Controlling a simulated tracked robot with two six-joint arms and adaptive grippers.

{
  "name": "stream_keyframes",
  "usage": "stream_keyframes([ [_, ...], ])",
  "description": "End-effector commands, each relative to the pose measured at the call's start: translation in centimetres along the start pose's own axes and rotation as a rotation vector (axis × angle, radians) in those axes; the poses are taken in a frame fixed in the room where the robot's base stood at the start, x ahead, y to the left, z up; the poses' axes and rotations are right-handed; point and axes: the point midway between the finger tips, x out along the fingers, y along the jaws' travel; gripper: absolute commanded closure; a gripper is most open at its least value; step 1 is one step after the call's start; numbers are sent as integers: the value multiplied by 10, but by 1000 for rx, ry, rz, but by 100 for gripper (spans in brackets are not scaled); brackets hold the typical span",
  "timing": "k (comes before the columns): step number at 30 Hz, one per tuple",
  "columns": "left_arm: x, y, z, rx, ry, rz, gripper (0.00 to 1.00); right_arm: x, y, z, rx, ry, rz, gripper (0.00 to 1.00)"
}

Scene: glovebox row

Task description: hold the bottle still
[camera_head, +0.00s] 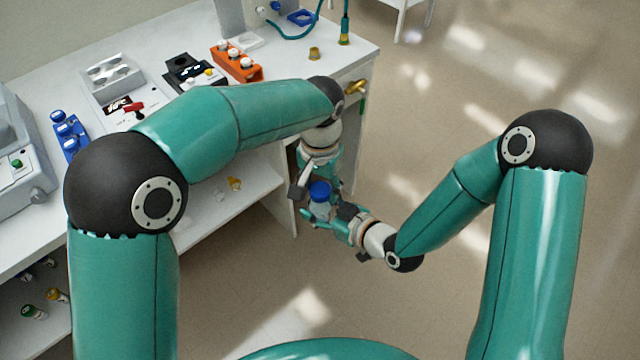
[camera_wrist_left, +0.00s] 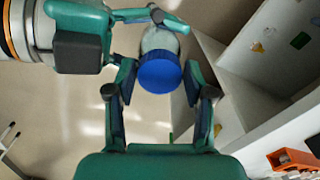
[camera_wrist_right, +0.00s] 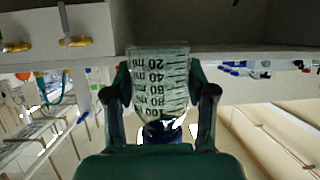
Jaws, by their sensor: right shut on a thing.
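The bottle with its blue cap (camera_head: 319,190) is held in the air in front of the bench. In the right wrist view the clear bottle (camera_wrist_right: 160,72) shows black volume marks and sits between the fingers of my right gripper (camera_wrist_right: 159,88), which is shut on its body. In the left wrist view the blue cap (camera_wrist_left: 159,74) lies between the fingertips of my left gripper (camera_wrist_left: 159,82). Those fingers stand apart on either side of the cap, with a small gap showing. My left gripper (camera_head: 312,178) comes down from above in the head view, my right gripper (camera_head: 338,216) from the right.
The white bench (camera_head: 270,92) carries an orange rack (camera_head: 237,64), a blue rack (camera_head: 70,135), a grey tray (camera_head: 112,76) and a black device (camera_head: 190,72). Its shelf and side panel stand close left of the grippers. Open floor (camera_head: 440,310) lies to the right.

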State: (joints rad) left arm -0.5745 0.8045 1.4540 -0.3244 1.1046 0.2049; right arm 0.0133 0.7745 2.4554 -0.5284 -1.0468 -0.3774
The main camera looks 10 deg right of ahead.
Motion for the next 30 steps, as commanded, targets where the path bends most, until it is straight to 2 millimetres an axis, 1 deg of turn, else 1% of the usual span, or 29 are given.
stream_keyframes([
  [1,0,0,0,0,0,0,61,0,0,0,0,1,0,100],
  [6,0,0,0,0,0,0,89,0,0,0,0,1,0,100],
  [8,0,0,0,0,0,0,99,0,0,0,0,1,0,100],
  [11,0,0,0,17,0,0,99,0,0,0,0,1,0,100],
  [13,0,0,0,72,0,0,99,0,0,0,0,1,0,100],
  [19,0,0,0,394,-1,-1,99,0,0,0,0,1,0,100],
  [21,0,0,0,477,-1,-1,99,0,0,0,0,1,0,100],
  [25,0,0,0,467,-1,-1,99,0,0,0,0,1,1,100],
  [26,0,0,0,467,-1,-1,54,0,0,0,0,1,0,100],
  [30,0,0,0,466,-1,-1,31,0,0,0,0,1,1,100],
])
